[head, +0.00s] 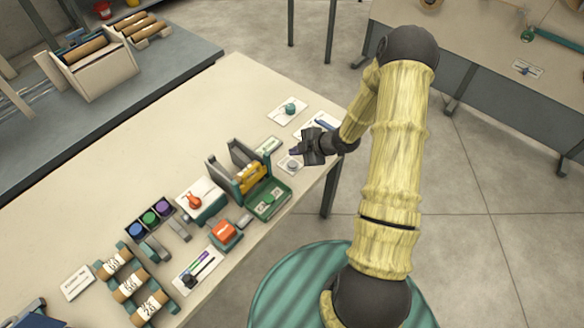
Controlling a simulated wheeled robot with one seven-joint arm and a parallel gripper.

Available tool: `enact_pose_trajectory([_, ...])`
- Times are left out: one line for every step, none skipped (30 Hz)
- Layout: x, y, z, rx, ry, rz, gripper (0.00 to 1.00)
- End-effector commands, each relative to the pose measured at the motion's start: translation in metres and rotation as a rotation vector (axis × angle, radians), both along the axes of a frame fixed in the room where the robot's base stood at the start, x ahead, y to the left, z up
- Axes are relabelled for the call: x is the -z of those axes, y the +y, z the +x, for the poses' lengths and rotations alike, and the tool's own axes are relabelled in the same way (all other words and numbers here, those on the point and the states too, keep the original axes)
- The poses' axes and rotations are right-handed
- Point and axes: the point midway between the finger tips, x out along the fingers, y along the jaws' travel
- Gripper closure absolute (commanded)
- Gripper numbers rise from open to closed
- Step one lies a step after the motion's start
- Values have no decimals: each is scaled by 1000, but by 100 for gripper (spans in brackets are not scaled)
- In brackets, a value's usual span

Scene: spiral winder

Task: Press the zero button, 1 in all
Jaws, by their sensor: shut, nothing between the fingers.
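My gripper (296,151) is shut and empty. It is above the right part of the cream table, pointing left. Just below it in the picture is a small white plate with a round grey button (291,165). The gripper partly overlaps the space beside this plate, and I cannot tell its height above it or whether it touches. The labels are too small to read, so I cannot tell for sure that this is the zero button. A green round part (268,201) sits on the green winder base (274,209), left of and nearer than the gripper.
A teal knob (290,108) on a white plate lies beyond the gripper. The winder's upright plates and yellow roll (252,177) stand close to its left. The table's (190,135) far middle is clear.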

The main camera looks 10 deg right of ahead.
Motion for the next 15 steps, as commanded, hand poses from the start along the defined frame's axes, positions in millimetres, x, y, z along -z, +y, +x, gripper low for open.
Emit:
enact_pose_trajectory([11,0,0,1,1,0,100])
enact_pose_trajectory([15,0,0,0,0,0,100])
enact_pose_trajectory([19,0,0,0,0,0,100])
enact_pose_trajectory([22,0,0,0,0,0,100])
enact_pose_trajectory([25,0,0,0,0,0,100])
enact_pose_trajectory([28,0,0,0,0,0,100])
enact_pose_trajectory([29,0,0,-1,0,1,100])
enact_pose_trajectory([31,0,0,-1,0,1,100])
enact_pose_trajectory([32,0,0,0,-1,1,100])
enact_pose_trajectory([33,0,0,0,-1,1,100])
enact_pose_trajectory([33,0,0,0,-1,1,100])
enact_pose_trajectory([33,0,0,0,-1,1,100])
enact_pose_trajectory([33,0,0,0,-1,1,100])
enact_pose_trajectory([33,0,0,-1,0,1,100])
enact_pose_trajectory([32,0,0,-1,0,1,100])
